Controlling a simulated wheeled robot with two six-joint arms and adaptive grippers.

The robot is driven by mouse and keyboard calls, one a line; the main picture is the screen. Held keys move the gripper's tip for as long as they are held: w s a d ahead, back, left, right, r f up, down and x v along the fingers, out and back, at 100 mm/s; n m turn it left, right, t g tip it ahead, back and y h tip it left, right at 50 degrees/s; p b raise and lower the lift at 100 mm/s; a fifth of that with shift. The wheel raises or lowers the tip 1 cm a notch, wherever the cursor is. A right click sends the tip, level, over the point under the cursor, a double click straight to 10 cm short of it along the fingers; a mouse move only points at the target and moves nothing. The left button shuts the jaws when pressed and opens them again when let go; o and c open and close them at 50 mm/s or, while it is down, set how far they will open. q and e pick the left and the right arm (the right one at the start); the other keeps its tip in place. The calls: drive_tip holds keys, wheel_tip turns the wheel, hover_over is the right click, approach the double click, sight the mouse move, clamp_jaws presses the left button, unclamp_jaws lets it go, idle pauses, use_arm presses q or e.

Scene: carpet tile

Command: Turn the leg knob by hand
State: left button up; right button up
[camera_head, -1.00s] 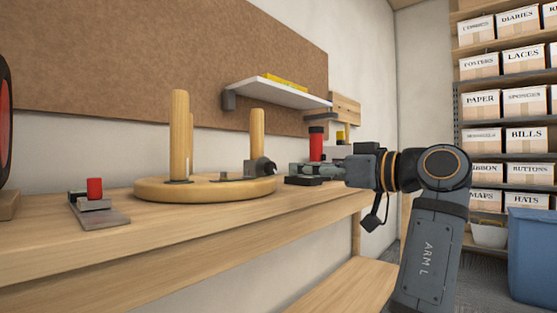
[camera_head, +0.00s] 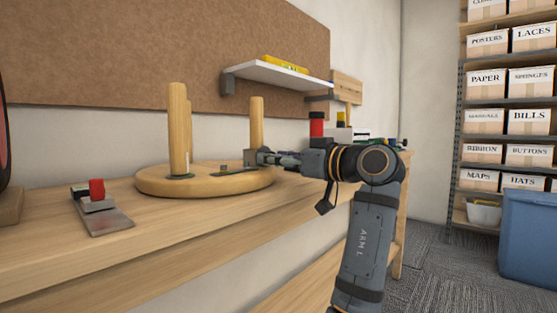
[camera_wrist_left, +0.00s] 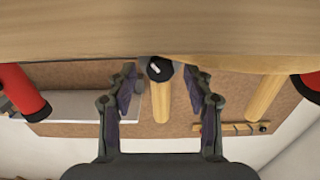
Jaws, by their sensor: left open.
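A round wooden seat (camera_head: 205,180) lies upside down on the bench with wooden legs (camera_head: 179,130) standing up. The black leg knob with a white mark (camera_wrist_left: 159,68) shows in the left wrist view near the foot of a leg. My left gripper (camera_wrist_left: 159,76) is open, with one finger on each side of the knob and gaps to both. In the head view the gripper (camera_head: 270,157) is at the base of the right leg (camera_head: 256,122), largely hiding the knob. My right gripper is not in view.
A metal piece with a red block (camera_head: 97,189) sits on the bench (camera_head: 180,232) at left. A red cylinder (camera_head: 316,125) stands behind my arm. A white shelf (camera_head: 280,76) hangs above. A blue bin (camera_head: 530,235) stands on the floor at right.

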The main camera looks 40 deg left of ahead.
use_arm(q)
drive_tip(key=shift+c, duration=0.5)
clamp_jaws()
drive_tip(key=shift+r+n+p, duration=0.15)
drive_tip(key=shift+n+p, duration=0.45)
drive_tip(key=shift+n, duration=0.8)
drive_tip(key=shift+o, duration=0.5)
unclamp_jaws()
